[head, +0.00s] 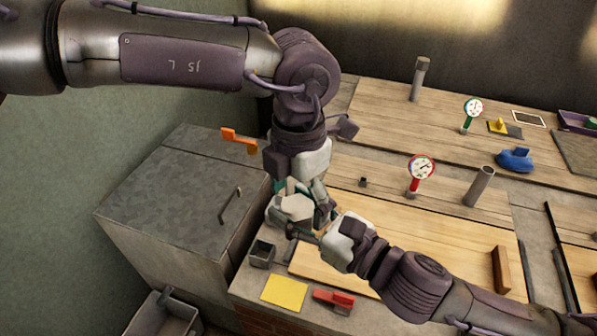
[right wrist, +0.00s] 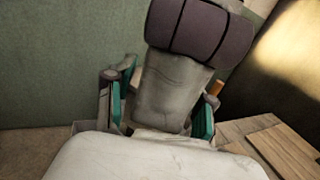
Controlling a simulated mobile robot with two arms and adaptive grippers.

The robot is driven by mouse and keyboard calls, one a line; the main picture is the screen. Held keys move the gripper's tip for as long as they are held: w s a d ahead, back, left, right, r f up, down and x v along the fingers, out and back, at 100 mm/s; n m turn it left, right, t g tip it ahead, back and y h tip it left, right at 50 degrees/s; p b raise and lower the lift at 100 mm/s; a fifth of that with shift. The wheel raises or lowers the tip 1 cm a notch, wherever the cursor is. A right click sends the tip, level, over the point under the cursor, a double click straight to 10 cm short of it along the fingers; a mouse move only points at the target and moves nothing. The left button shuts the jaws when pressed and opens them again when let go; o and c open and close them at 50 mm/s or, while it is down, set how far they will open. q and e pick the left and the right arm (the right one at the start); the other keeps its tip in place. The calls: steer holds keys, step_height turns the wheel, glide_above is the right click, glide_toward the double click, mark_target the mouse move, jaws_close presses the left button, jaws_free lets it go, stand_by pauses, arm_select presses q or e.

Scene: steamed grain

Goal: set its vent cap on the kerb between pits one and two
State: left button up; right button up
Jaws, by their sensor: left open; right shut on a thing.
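The near pit's vent pipe (head: 479,187) is bare and leans to the right, with no cap on its top. The far vent pipe (head: 417,82) wears a dark cap (head: 422,63). A small dark block (head: 363,182) sits left of the red gauge; I cannot tell whether it is a cap or a fitting. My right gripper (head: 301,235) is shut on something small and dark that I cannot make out. My left gripper (head: 308,205) is open, just above and beside it. Its teal-padded fingers also show spread in the right wrist view (right wrist: 158,108).
A red gauge (head: 421,170), green gauge (head: 472,112) and blue object (head: 515,160) stand on or near the wooden lids. A grey metal cabinet (head: 170,200) stands left.

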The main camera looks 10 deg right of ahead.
arm_select(q)
steer(key=shift+f, duration=1.35)
steer(key=shift+c, duration=0.2)
steer(key=c, duration=1.1)
arm_select(e)
steer(key=o, duration=1.1)
